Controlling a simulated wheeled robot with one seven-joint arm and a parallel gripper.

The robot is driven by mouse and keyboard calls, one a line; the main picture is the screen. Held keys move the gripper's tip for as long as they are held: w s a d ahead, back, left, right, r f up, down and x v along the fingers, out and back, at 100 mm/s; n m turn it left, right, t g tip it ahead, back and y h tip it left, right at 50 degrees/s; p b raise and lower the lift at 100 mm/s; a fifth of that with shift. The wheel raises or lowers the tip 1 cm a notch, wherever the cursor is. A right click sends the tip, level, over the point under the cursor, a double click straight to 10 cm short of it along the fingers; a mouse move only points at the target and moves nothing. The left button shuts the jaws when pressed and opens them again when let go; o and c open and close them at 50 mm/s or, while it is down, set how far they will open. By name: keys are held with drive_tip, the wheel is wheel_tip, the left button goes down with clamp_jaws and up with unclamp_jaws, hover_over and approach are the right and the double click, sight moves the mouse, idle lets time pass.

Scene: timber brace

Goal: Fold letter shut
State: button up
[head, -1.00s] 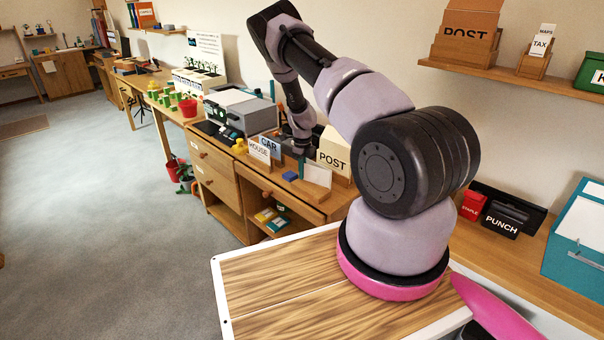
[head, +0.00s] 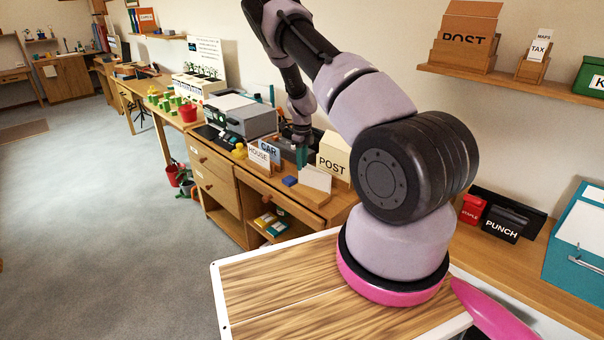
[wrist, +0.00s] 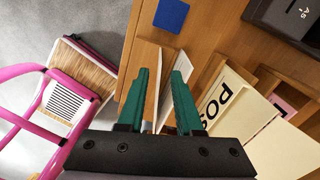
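The letter appears to be the white panel (head: 315,179) standing up from a wooden board at the desk's front edge. In the wrist view a thin pale panel (wrist: 176,76) shows steeply from above, beside a wooden strip (wrist: 147,72). My gripper (wrist: 159,82) is open, its two teal fingers apart with these pieces in the space between and beyond them. I cannot tell whether a finger touches the letter. In the head view my gripper (head: 302,156) is just behind and above the panel. The letter's lower fold is hidden.
A blue block (head: 290,181) lies left of the panel, also in the wrist view (wrist: 171,14). The cream POST box (head: 333,155) is close on the right. HOUSE (head: 259,155) and CAR (head: 270,150) cards stand left. A grey machine (head: 240,115) is farther left.

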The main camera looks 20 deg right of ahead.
drive_tip(key=shift+r, duration=2)
